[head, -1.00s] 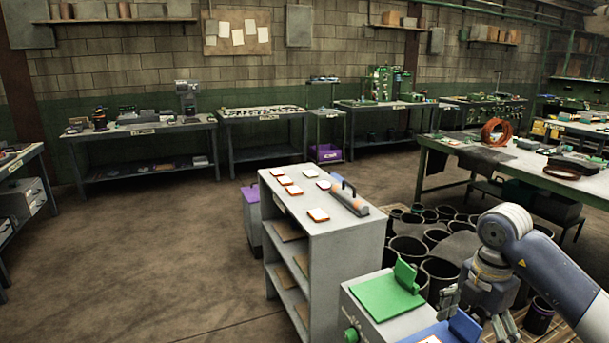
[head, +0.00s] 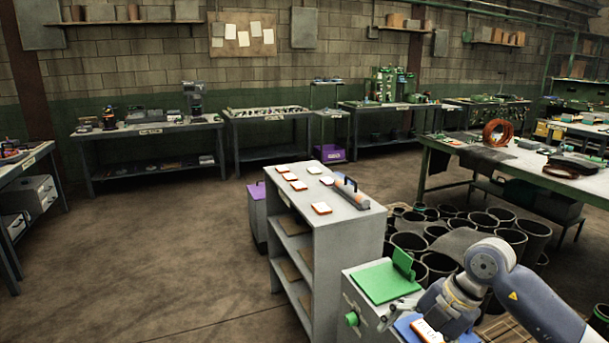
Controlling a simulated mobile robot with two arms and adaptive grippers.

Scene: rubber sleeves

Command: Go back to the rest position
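My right arm comes in from the lower right, and its gripper (head: 400,312) is low over the grey cabinet, beside the blue pad (head: 405,329). Its fingers are small and partly hidden, so I cannot tell whether they are open or shut. A white and orange sleeve-like piece (head: 428,332) is at the blue pad, close below the gripper; I cannot tell whether they touch. My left gripper is not in view.
The grey cabinet (head: 362,322) has a green pad (head: 381,283) and green knob. A grey shelf unit (head: 325,227) behind it carries several white and orange pieces and a handled roller-like tool (head: 350,192). Black bins (head: 478,243) stand right. Floor at left is clear.

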